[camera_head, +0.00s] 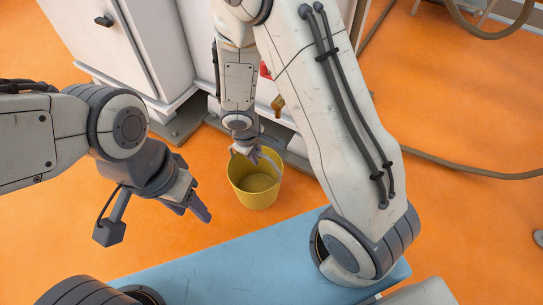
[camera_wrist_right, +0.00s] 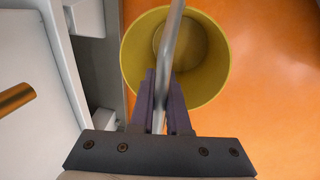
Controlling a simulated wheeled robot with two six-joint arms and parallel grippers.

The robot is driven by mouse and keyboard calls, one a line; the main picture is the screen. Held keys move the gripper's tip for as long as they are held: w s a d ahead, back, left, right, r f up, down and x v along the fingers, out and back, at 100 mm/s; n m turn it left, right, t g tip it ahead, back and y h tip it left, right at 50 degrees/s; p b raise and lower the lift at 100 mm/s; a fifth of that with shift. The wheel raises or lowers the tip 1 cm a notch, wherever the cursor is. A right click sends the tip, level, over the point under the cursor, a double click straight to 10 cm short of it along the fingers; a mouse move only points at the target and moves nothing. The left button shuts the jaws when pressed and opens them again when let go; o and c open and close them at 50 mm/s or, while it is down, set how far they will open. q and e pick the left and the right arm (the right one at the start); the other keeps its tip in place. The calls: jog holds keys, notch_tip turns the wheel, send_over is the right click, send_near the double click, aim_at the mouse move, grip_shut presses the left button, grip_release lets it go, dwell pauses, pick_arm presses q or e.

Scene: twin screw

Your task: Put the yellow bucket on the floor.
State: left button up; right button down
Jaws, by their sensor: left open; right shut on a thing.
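The yellow bucket (camera_head: 256,186) hangs or stands upright in the middle of the head view, close to the white cabinet; I cannot tell if its base touches the floor. Its inside looks empty. My right gripper (camera_head: 252,155) is at the bucket's far rim, shut on its handle. In the right wrist view the bucket (camera_wrist_right: 215,75) is beyond the fingers, and the grey handle bar (camera_wrist_right: 172,40) runs between the fingers of my right gripper (camera_wrist_right: 163,90). My left gripper (camera_head: 192,207) is open and empty, left of the bucket. The orange floor (camera_head: 170,240) lies around and below.
A white cabinet (camera_head: 150,40) with a grey base stands behind the bucket. A brass-coloured tap (camera_head: 278,104) sticks out from it; a brass-coloured piece also shows in the right wrist view (camera_wrist_right: 15,97). A hose (camera_head: 465,170) lies on the floor at right. Open floor lies on both sides.

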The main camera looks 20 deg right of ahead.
pick_arm(q)
notch_tip(320, 180, down, 2)
jog(key=shift+f+b, duration=0.2)
jog(key=shift+b, duration=0.35)
pick_arm(e)
jog(key=w+d+f, duration=0.4)
jog(key=w+d, duration=0.1)
jog(key=d, duration=0.1)
jog(key=shift+d+f, duration=0.2)
jog(key=shift+f, duration=0.2)
jog(key=shift+f+b, duration=0.4)
pick_arm(q)
jog(key=shift+f, duration=0.3)
pick_arm(e)
jog(key=c, duration=0.9)
grip_release()
jog(key=shift+r, duration=0.1)
